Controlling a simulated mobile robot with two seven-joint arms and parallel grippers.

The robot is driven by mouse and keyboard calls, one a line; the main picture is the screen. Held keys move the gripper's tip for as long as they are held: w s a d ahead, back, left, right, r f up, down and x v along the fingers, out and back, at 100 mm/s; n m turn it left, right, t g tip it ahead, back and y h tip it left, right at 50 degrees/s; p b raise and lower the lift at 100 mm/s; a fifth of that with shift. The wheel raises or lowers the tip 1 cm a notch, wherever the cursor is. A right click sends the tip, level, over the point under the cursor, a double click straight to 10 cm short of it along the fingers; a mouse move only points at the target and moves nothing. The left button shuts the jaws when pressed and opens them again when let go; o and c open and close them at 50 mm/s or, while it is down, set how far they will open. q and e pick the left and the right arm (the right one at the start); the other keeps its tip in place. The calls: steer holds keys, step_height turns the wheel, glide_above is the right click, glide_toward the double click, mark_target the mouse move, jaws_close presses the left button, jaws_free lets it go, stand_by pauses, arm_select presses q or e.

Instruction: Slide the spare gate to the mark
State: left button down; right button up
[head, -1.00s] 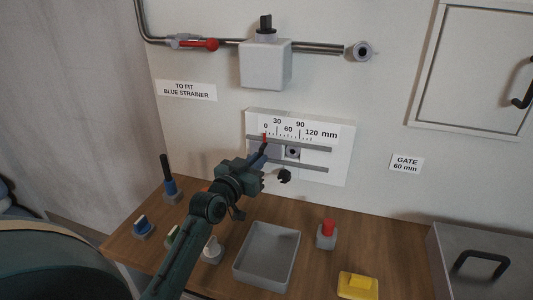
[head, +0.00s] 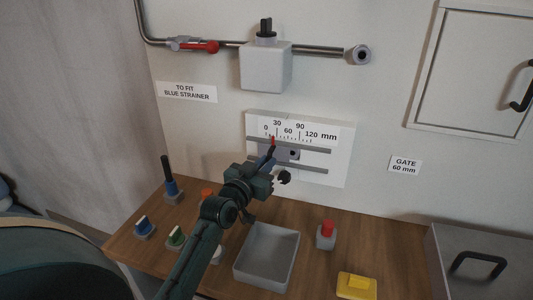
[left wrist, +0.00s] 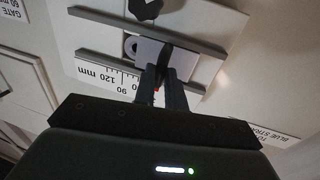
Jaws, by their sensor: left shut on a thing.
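The spare gate (head: 284,153) is a grey plate between two grey rails on a white wall board (head: 340,160). A printed mm scale (head: 300,132) runs from 0 to 120 above it. The red pointer (head: 273,141) stands between the 0 and 30 marks. A label (head: 406,165) reads "GATE 60 mm". My left gripper (head: 267,164) is shut on the gate's dark handle; the fingers show around it in the left wrist view (left wrist: 163,78). The gripper hides part of the gate. My right gripper is out of view.
A black knob (head: 284,177) sits just below the lower rail (head: 312,169), close to my gripper. On the bench below stand a grey tray (head: 241,270), a red-topped block (head: 327,236), a yellow block (head: 357,285) and several knobbed parts. A valve box (head: 265,68) and pipe are above.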

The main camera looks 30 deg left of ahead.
arm_select(q)
steer(key=d, duration=0.1)
steer(key=d+p, duration=0.1)
steer(key=d, duration=0.1)
steer(key=shift+w+d, duration=0.3)
steer(key=shift+w, duration=0.1)
stand_by(0.5)
steer(key=c, duration=1.7)
jaws_free()
steer(key=o, duration=0.6)
